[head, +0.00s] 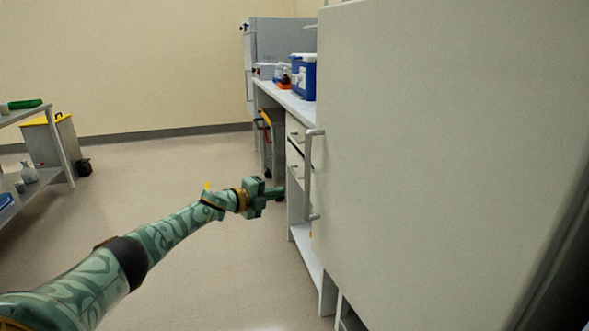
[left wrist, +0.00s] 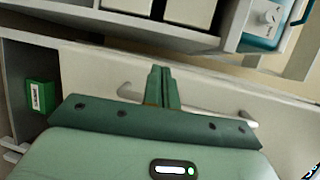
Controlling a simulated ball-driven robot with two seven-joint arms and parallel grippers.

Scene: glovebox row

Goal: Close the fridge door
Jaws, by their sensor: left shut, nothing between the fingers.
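The fridge door (head: 440,150) is a large pale panel filling the right of the head view. Its upright bar handle (head: 309,175) is near its left edge. A dark strip shows past the panel's right edge; I cannot tell how far the door stands open. My left gripper (head: 279,193) is shut and empty, just left of the handle in the picture; contact is unclear. In the left wrist view the closed fingers (left wrist: 163,86) point at a pale panel with a metal bar handle (left wrist: 235,117) partly hidden behind them. My right gripper is not in view.
A bench (head: 285,101) with drawers stands behind the door, holding a blue and white cooler box (head: 303,78). A shelf cart (head: 58,150) and a yellow-lidded bin (head: 62,137) are at the left. The floor (head: 150,175) between is clear. A green box (left wrist: 40,96) shows in the wrist view.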

